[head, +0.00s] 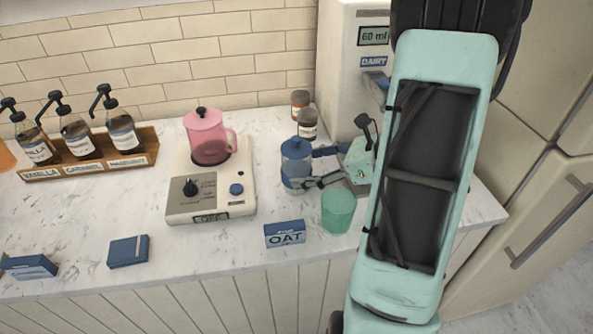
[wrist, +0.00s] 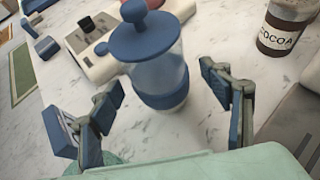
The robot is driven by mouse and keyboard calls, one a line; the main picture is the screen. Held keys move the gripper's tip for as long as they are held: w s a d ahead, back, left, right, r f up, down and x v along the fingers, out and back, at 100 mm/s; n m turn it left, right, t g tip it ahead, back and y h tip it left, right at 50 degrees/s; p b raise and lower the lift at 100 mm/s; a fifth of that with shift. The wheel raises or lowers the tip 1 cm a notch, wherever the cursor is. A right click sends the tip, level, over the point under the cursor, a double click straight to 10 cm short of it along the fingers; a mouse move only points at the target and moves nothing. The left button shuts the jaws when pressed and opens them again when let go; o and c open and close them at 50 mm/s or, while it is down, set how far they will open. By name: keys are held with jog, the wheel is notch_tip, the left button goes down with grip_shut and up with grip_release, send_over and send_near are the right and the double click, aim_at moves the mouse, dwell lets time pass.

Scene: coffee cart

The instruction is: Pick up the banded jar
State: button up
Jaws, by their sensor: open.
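The banded jar (head: 295,160) is a clear jar with a blue knobbed lid and a blue band low on its body. It stands upright on the marble counter. In the wrist view, the jar (wrist: 157,65) is large and near the centre. My gripper (head: 316,168) is low over the counter at the jar's right side. In the wrist view, my gripper (wrist: 164,90) is open, with one finger to the left of the jar and one to the right. Nothing is held, and I cannot tell whether either finger touches the jar.
A cocoa jar (wrist: 283,28) stands behind. A pink jug (head: 209,140) sits on a white scale or burner (head: 212,190) to the left. A green cup (head: 338,210) and an OAT box (head: 285,234) are in front. A dairy dispenser (head: 345,75) stands behind right.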

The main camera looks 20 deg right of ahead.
jog(key=x, duration=0.3)
jog(key=shift+w+a+f, duration=0.1)
jog(key=shift+a+f, duration=0.05)
jog(key=shift+a, duration=0.1)
jog(key=c, duration=1.7)
